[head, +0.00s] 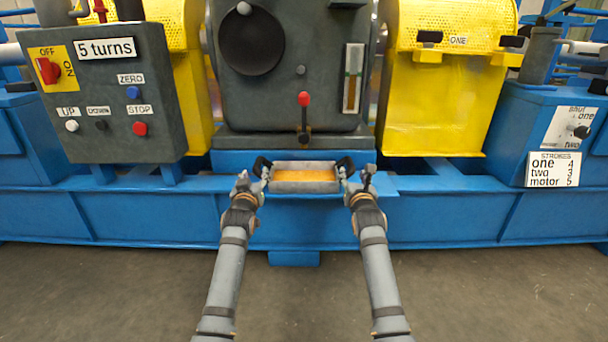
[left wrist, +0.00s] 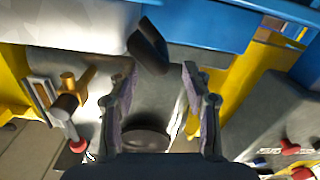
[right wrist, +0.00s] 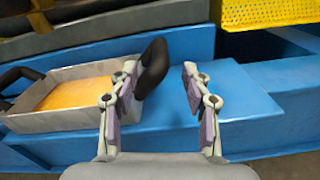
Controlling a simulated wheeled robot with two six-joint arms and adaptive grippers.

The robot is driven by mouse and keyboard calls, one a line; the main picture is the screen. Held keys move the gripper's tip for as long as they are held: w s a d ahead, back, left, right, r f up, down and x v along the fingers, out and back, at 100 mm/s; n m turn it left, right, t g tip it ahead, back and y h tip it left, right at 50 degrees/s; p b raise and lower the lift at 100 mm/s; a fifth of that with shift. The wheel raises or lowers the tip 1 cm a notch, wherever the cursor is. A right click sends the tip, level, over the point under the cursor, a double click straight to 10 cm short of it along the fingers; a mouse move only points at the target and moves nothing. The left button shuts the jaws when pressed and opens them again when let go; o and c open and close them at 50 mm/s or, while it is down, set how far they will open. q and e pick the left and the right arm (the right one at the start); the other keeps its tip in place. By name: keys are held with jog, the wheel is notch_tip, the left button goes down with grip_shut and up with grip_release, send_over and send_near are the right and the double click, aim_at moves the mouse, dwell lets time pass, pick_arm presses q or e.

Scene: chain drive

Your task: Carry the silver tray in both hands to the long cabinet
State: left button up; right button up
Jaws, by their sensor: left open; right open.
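The silver tray (head: 305,187) lies on a blue ledge of the machine, with orange stuff inside and a black handle at each end. My left gripper (head: 252,178) is open beside the left handle (head: 262,166); in the left wrist view a black handle (left wrist: 148,45) shows just beyond the fingertips. My right gripper (head: 358,178) is open beside the right handle (head: 345,167). In the right wrist view the handle (right wrist: 156,65) is near the left finger, which partly covers the tray's end (right wrist: 70,118). I cannot make out the long cabinet.
A grey machine housing with a red-knobbed lever (head: 304,99) stands right behind the tray. A control box (head: 105,95) is at the left and a yellow guard (head: 435,110) at the right. The blue base beam (head: 450,215) runs across; bare floor (head: 300,300) lies in front.

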aim_at(257, 165)
pick_arm(q)
jog(key=w, duration=0.7)
jog(key=shift+w, duration=0.1)
pick_arm(e)
jog(key=w, duration=0.7)
jog(key=shift+w, duration=0.1)
pick_arm(q)
jog(key=shift+c, duration=0.4)
pick_arm(e)
jog(key=shift+c, duration=0.4)
pick_arm(q)
grip_shut()
pick_arm(e)
jog(key=shift+d, duration=0.1)
grip_shut()
pick_arm(q)
jog(key=shift+a+r, duration=0.1)
pick_arm(e)
jog(key=shift+r, duration=0.1)
